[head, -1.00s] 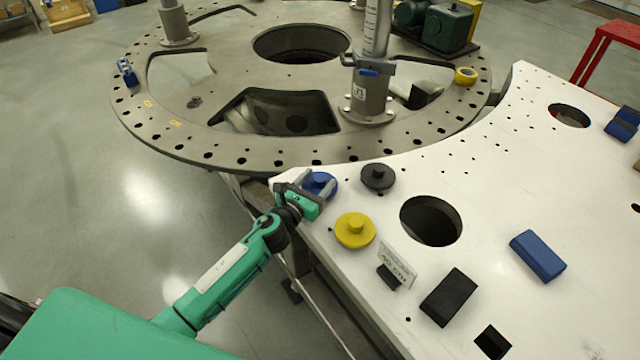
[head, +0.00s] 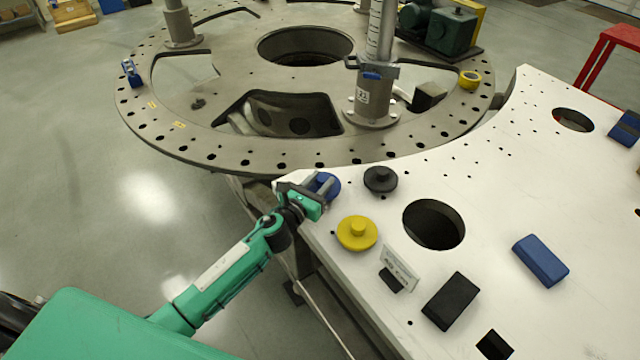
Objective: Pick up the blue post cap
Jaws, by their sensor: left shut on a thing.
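The blue post cap (head: 331,188) is a round blue disc with a knob at the near left corner of the white table (head: 480,215). My left gripper (head: 322,184) reaches in from the left and is shut on the cap. The fingers hide the cap's knob and part of its disc. I cannot tell whether the cap touches the table or is slightly above it. My right gripper is not in view.
A black cap (head: 380,180) and a yellow cap (head: 357,232) sit close by on the table. A small sign (head: 399,267), a black block (head: 451,301) and a blue block (head: 540,261) stand nearer right. The round turret plate (head: 240,163) with posts lies behind.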

